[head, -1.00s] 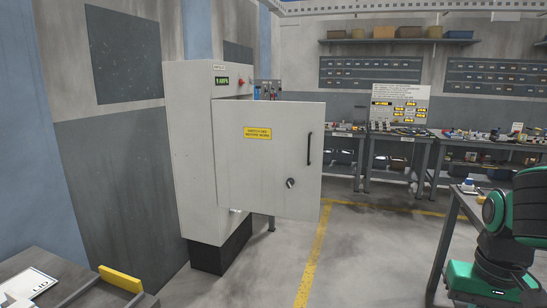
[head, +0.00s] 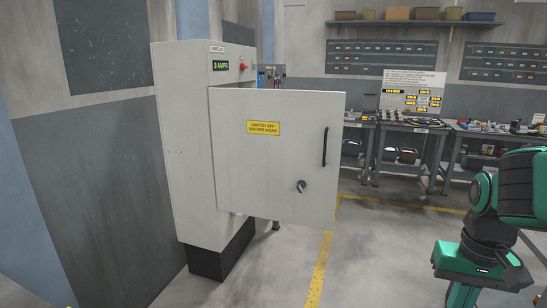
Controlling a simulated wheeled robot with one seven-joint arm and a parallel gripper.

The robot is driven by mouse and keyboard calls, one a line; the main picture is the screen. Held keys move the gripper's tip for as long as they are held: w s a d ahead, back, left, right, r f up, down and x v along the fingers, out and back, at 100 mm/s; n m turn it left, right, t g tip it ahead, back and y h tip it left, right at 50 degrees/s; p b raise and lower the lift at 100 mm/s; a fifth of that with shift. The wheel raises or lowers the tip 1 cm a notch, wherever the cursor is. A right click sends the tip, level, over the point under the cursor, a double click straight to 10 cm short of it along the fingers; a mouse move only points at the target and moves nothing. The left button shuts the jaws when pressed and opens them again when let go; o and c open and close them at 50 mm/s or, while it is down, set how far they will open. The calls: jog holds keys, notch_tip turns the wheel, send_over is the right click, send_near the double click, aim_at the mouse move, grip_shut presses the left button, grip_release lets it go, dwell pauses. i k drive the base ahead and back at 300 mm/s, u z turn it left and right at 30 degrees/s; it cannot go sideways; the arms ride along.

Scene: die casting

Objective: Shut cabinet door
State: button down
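The white cabinet (head: 183,150) stands against the wall left of centre, on a dark base. Its display reads "9 AMPS". Its door (head: 270,180) is open, swung out to the right from the cabinet. The door has a yellow warning label (head: 263,128), a dark vertical handle (head: 325,147) and a round knob or lock (head: 301,186) below it. The cabinet's inside is hidden behind the door. My green and black arm shows at the right edge, well apart from the door. My gripper is out of the picture.
Open floor (head: 385,255) lies between the door and my arm, crossed by a yellow line (head: 320,265). Workbenches (head: 405,125) with parts stand along the back wall. A shelf (head: 400,21) with boxes hangs above them.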

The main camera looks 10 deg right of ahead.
aim_at(266, 142)
jog(key=z, duration=0.45)
jog(key=i, duration=1.15)
jog(key=u, duration=0.05)
